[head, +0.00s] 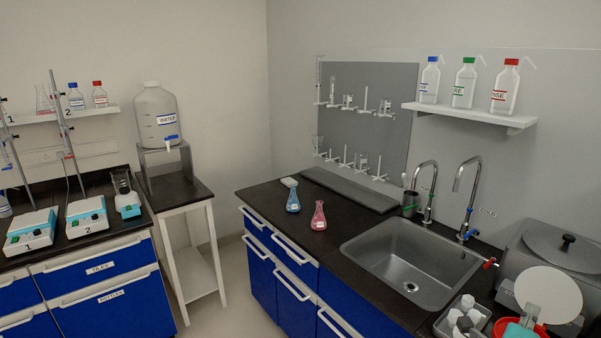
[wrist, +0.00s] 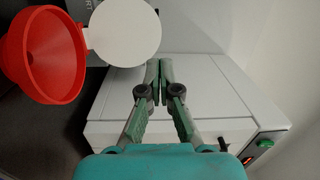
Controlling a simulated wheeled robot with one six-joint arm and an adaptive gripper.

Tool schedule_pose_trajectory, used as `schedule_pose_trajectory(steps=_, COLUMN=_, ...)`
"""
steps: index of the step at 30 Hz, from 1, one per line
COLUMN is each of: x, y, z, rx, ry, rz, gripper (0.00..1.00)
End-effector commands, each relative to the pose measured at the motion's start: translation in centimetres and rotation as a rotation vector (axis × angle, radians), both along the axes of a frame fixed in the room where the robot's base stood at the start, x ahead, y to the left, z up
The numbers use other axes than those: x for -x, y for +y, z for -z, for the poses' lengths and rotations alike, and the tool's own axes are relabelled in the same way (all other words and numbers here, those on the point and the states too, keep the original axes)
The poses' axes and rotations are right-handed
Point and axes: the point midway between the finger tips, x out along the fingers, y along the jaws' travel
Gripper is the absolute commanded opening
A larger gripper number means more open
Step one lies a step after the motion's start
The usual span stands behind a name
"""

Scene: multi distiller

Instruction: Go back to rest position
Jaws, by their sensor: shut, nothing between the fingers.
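My gripper (wrist: 159,70) shows in the wrist view with its green-grey fingers together and nothing between them. It points over a white box-shaped appliance (wrist: 205,92) with a green button and a lit red switch at its right side. I cannot tell the height of the fingertips above the appliance. In the head view the gripper's fingers cannot be made out.
A red funnel (wrist: 42,55) and a white disc (wrist: 125,32) are close on the left in the wrist view. The head view shows a sink (head: 412,262), two flasks (head: 319,216) on the black counter, and a grey lidded vessel (head: 560,255) at right. Floor is free between the benches.

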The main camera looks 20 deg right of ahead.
Motion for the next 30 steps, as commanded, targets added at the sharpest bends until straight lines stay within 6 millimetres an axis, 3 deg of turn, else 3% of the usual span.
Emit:
schedule_pose_trajectory(steps=7, x=-0.3, y=8.2, z=7.6, rx=0.098, ry=0.308, rz=-0.238, gripper=0.0)
schedule_pose_trajectory(steps=14, x=1.9, y=16.5, z=13.2, rx=0.248, ry=0.552, rz=-0.471, gripper=0.0)
schedule_pose_trajectory(steps=21, x=6.4, y=24.4, z=17.1, rx=0.44, ry=0.741, rz=-0.688, gripper=0.0)
schedule_pose_trajectory(steps=30, x=14.2, y=32.2, z=19.1, rx=0.711, ry=0.9, rz=-0.9, gripper=0.0)
